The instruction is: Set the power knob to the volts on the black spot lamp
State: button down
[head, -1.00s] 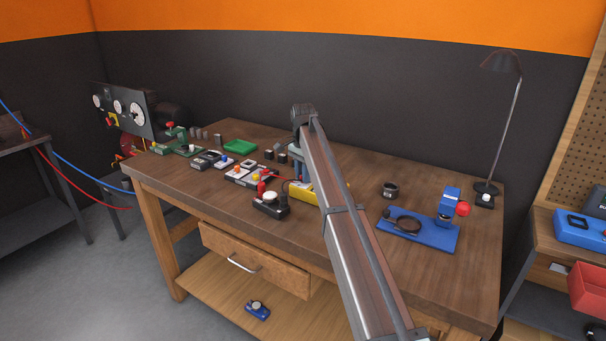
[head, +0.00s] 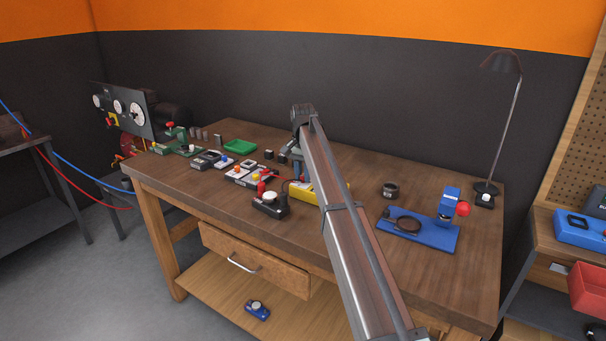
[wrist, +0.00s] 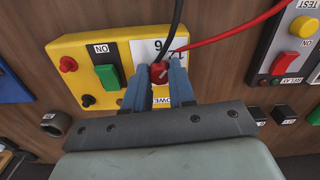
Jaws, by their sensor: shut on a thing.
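The yellow power box (wrist: 75,50) lies on the bench with its labels upside down in the wrist view. Its red power knob (wrist: 159,72) sits on a white dial plate (wrist: 143,49) showing a "6" and a partly covered mark beside it. My gripper (wrist: 159,78) has its blue fingers shut on either side of the knob. The "POWER" label is partly hidden by a finger. In the head view my arm covers much of the yellow box (head: 303,192). The black spot lamp (head: 500,63) stands at the bench's back right; no volts marking on it is readable.
A green rocker switch (wrist: 107,77) and a red post (wrist: 68,64) sit on the box. Black and red cables run close past the knob. A tester (wrist: 295,38) is at the right. A blue stand (head: 428,235) occupies the bench's right part.

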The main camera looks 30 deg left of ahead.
aim_at(302, 175)
jog(key=n, duration=0.3)
jog(key=shift+n, duration=2.1)
jog(key=c, duration=0.9)
grip_release()
jog(key=shift+c, duration=0.2)
notch_tip(302, 175, up, 14)
jog(key=shift+f, duration=0.15)
